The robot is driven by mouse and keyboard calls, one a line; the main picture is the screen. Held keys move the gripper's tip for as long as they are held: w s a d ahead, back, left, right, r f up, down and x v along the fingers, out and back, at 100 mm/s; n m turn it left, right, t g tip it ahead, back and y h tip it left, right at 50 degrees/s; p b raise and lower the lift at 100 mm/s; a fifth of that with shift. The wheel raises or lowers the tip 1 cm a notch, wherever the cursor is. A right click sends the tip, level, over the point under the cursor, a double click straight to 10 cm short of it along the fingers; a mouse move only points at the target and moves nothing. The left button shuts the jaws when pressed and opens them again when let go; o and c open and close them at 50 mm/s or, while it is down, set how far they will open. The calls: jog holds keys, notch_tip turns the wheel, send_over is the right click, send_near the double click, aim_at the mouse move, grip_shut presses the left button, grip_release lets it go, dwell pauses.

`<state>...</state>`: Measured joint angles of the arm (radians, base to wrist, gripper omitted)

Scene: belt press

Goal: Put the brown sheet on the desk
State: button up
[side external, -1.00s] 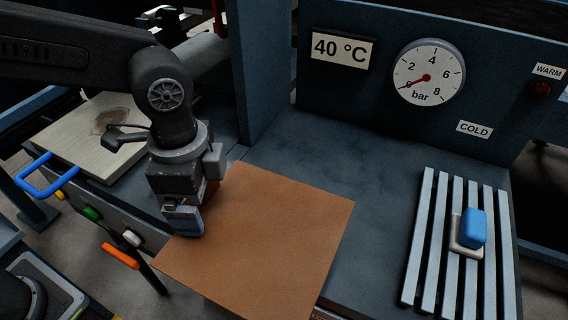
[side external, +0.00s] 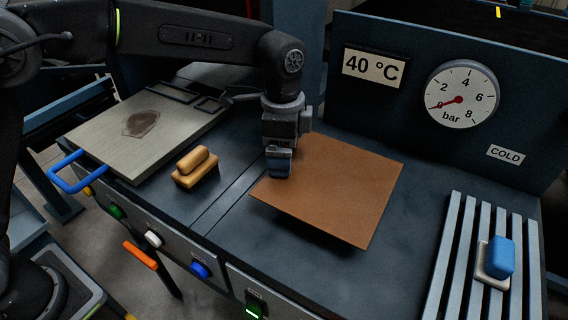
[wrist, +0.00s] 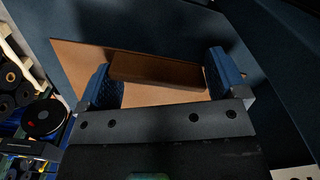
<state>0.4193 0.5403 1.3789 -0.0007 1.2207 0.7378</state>
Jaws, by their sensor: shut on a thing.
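The brown sheet (side external: 335,195) is a flat square panel above the middle of the dark desk (side external: 245,228). A dark shadow runs under its near edge, and I cannot tell whether any part touches the desk. My gripper (side external: 280,168) is at the sheet's left side, pointing down. In the wrist view my gripper (wrist: 162,80) has its two blue fingers on either side of a raised brown block (wrist: 155,69) on the sheet (wrist: 72,66). The fingers are shut on it.
A pale plate (side external: 150,125) with a dark stain lies at the left, with a blue handle (side external: 75,178). A wooden-handled brush (side external: 196,167) stands between it and the sheet. A slatted rack (side external: 470,245) with a blue-topped block (side external: 500,257) is at right. A gauge panel (side external: 420,130) rises behind.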

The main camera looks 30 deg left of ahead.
notch_tip(320, 180, down, 4)
jog(key=shift+f, duration=0.1)
jog(key=shift+w+f, duration=0.2)
jog(key=shift+f, duration=0.05)
jog(key=shift+f, duration=0.2)
jog(key=o, duration=0.6)
jog(key=shift+o, duration=0.2)
jog(key=shift+r, duration=0.1)
notch_tip(320, 180, up, 12)
jog(key=shift+f, duration=0.2)
jog(key=shift+r, duration=0.3)
